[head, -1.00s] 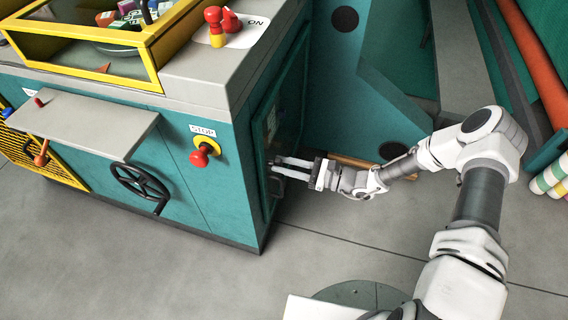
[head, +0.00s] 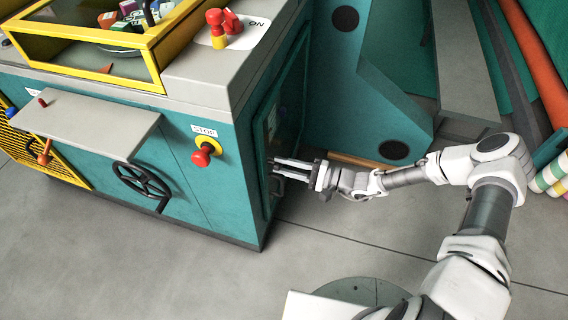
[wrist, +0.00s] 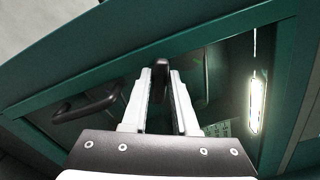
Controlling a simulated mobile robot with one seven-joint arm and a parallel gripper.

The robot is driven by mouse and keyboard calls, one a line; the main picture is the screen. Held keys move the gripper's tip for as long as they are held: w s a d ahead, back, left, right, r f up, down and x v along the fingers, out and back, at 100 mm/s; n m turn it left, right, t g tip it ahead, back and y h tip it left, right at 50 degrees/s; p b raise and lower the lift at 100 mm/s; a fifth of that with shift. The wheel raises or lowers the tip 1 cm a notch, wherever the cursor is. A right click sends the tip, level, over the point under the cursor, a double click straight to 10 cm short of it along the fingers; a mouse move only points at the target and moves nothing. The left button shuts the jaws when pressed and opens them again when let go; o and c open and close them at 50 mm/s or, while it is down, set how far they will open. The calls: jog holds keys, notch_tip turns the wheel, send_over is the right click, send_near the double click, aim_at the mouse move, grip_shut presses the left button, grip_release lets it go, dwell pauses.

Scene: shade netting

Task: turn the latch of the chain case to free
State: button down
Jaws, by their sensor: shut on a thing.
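The chain case (head: 287,118) is the green panel set in the right-hand side of the green machine. In the wrist view its face (wrist: 215,75) fills the middle of the picture. The latch (wrist: 160,68) is a small dark rounded handle on that face. My gripper (wrist: 161,78) is shut on the latch, with one pale finger on each side of it. In the head view my gripper (head: 274,168) reaches the case from the right, and the latch is too small and covered there to tell its angle.
A dark bar handle (wrist: 88,105) is on the same face, left of my fingers. A red STOP button (head: 202,157) and a black handwheel (head: 140,182) are on the machine's front. A green plate (head: 385,100) stands behind my arm. The grey floor in front is clear.

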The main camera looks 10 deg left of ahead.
jog(key=n, duration=0.5)
jog(key=shift+f+p, duration=0.15)
jog(key=shift+p, duration=0.15)
dwell(0.4)
jog(key=c, duration=0.8)
grip_release()
jog(key=shift+o, duration=0.2)
jog(key=s+d+p, duration=0.1)
jog(key=d, duration=1.6)
jog(key=shift+s+d+p, duration=0.2)
jog(key=shift+s+p, duration=0.05)
jog(key=shift+p, duration=0.15)
jog(key=shift+n, duration=0.3)
